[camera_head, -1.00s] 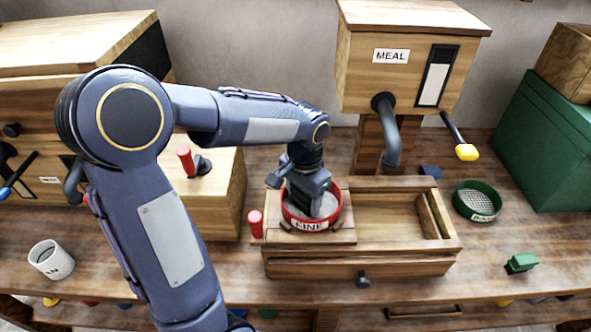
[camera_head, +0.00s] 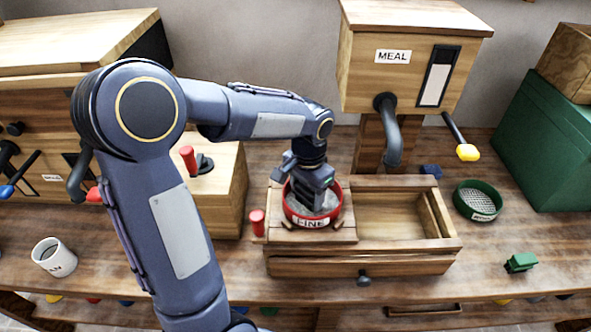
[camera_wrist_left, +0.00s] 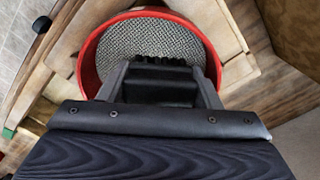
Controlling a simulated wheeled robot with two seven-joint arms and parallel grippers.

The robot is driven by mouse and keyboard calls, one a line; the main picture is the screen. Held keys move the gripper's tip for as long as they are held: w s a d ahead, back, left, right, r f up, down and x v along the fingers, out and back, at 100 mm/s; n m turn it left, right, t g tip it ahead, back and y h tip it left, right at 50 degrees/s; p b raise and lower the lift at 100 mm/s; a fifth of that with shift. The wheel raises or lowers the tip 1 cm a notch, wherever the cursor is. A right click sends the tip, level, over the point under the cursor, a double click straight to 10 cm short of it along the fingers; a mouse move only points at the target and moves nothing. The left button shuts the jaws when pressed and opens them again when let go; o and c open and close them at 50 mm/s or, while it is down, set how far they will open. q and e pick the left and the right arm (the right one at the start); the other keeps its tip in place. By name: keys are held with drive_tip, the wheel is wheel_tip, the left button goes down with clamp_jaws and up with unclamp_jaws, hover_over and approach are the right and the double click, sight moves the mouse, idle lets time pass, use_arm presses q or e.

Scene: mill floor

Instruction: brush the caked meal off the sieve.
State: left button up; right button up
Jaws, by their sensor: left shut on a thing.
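The red-rimmed sieve labelled FINE (camera_head: 312,222) sits on the left part of a wooden box in the head view. Its red rim (camera_wrist_left: 88,62) and grey mesh (camera_wrist_left: 150,38) fill the upper middle of the wrist view. My left gripper (camera_head: 313,196) reaches down inside the rim, shut on a dark block with a bumpy edge, seemingly a brush (camera_wrist_left: 160,84). The brush is low over the mesh; I cannot tell whether it touches. The visible mesh looks grey; caked meal is not clearly distinguishable, and part is hidden by the gripper. My right gripper is not in view.
The wooden box (camera_head: 360,265) has an open compartment right of the sieve. A MEAL hopper (camera_head: 400,75) with a grey spout stands behind. A green sieve (camera_head: 478,203), a small green block (camera_head: 521,262) and a red handle (camera_head: 257,222) are nearby. A mug (camera_head: 53,258) stands left.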

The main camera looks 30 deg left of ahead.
use_arm(q)
drive_tip(key=shift+s+a+r, duration=0.2)
drive_tip(key=shift+a, duration=0.05)
wheel_tip(320, 180, up, 3)
drive_tip(key=p, duration=0.2)
drive_tip(key=shift+d+r+p, duration=0.1)
drive_tip(key=shift+r+p, duration=0.1)
drive_tip(key=shift+p, duration=0.1)
wheel_tip(320, 180, up, 2)
drive_tip(key=shift+r+p, duration=0.1)
drive_tip(key=shift+p, duration=0.85)
drive_tip(key=shift+r+p, duration=0.95)
drive_tip(key=shift+r, duration=0.2)
